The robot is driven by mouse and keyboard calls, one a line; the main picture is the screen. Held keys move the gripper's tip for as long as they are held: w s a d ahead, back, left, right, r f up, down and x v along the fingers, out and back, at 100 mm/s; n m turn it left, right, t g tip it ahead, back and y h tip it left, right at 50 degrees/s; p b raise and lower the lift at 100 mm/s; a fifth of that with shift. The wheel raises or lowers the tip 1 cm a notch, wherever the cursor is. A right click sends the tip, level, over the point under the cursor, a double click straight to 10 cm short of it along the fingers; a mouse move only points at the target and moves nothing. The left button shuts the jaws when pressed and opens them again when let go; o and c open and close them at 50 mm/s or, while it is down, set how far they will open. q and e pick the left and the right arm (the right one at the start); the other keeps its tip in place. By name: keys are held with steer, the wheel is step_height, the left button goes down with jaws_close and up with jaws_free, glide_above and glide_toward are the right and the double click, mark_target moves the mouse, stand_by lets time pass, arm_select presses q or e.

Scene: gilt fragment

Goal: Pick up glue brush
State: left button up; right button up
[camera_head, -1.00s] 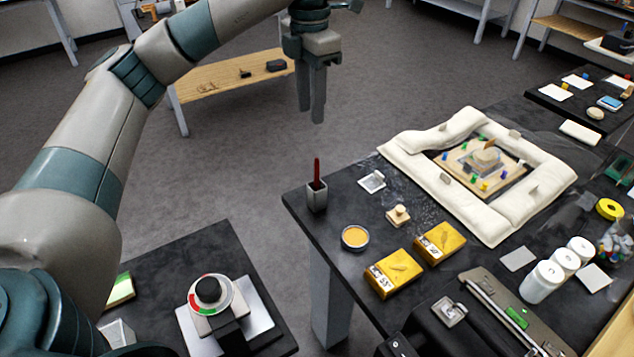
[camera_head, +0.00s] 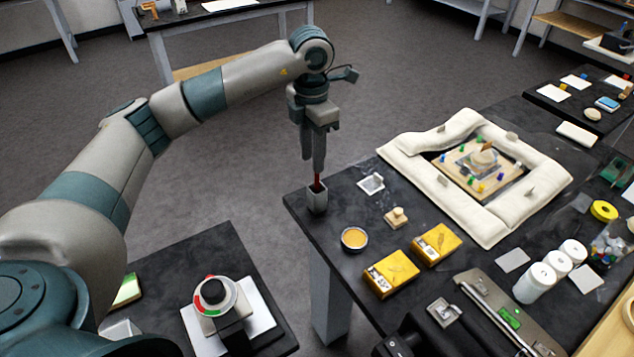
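Only a short piece of the handle shows above the holder's rim. My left gripper (camera_head: 312,172) points straight down over the holder, with its fingertips at the top of the handle. The fingers hide the upper handle, and I cannot tell whether they touch or grip it. My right gripper is not in view.
A round dish of amber stuff (camera_head: 354,239), a small wooden block (camera_head: 396,217) and two yellow boxes (camera_head: 391,273) lie right of the holder. White padded cushions (camera_head: 441,196) ring a fragment on a board.

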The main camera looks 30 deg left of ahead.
mark_target(317, 186)
arm_select(q)
steer(key=shift+f, duration=0.15)
steer(key=shift+d+f+p, duration=0.2)
steer(key=shift+f+p, duration=0.3)
steer(key=shift+p, duration=0.1)
steer(key=f, duration=0.1)
steer(key=f+p, duration=0.1)
steer(key=f, duration=0.1)
steer(key=shift+w+d+p, duration=0.15)
steer(key=shift+d+p, duration=0.15)
steer(key=shift+f, duration=0.6)
jaws_close()
